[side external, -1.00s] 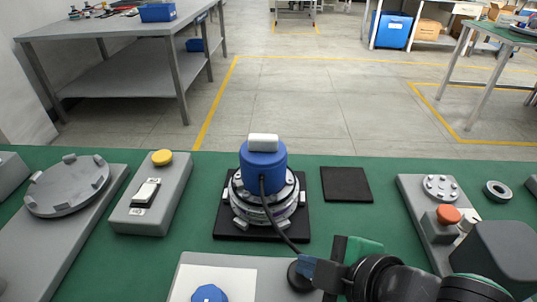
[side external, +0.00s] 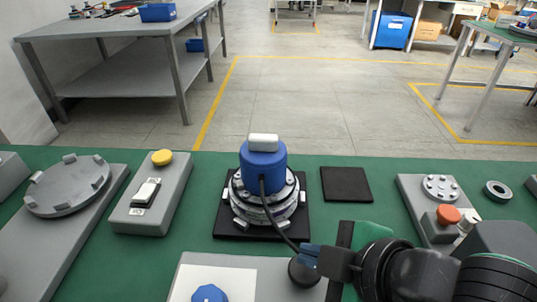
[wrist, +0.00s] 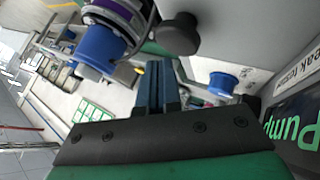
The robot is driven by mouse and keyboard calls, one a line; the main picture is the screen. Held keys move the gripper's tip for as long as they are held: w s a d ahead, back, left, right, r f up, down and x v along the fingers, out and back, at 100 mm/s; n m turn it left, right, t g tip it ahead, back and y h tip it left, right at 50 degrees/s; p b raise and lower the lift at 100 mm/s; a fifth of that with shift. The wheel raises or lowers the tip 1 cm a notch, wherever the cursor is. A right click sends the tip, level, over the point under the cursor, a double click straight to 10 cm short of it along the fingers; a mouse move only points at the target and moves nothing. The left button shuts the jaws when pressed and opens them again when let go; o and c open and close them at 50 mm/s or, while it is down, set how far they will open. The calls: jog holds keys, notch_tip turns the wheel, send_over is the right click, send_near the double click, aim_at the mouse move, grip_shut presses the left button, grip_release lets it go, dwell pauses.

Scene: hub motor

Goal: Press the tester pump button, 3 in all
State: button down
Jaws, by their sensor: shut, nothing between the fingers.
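A black round knob (side external: 304,274) sits on the grey tester panel (side external: 253,262) at the front; it may be the pump button, but I cannot be sure. It also shows in the wrist view (wrist: 178,35), beyond the fingertips. My gripper (side external: 307,254) is shut and empty, with its blue fingers just above or beside the knob in the side view. In the wrist view the fingers (wrist: 155,82) are together and appear apart from the knob. Green "PUMP" lettering (wrist: 292,132) shows at the right of the wrist view. The blue-capped hub motor (side external: 264,165) stands behind the panel.
A black cable (side external: 272,215) runs from the motor toward my fingers. A blue knob (side external: 209,293) is at the panel's front. A box with a yellow button (side external: 162,158) is left; an orange button (side external: 448,214) is right. A black pad (side external: 345,184) lies behind.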

aim_at(311, 272)
jog(key=shift+r, duration=0.1)
jog(key=shift+r, duration=2.45)
dwell(0.9)
notch_tip(311, 272, up, 4)
jog(key=shift+f, duration=0.1)
dwell(0.4)
jog(key=shift+f, duration=4.45)
jog(key=shift+f, duration=0.1)
jog(key=shift+f, duration=0.3)
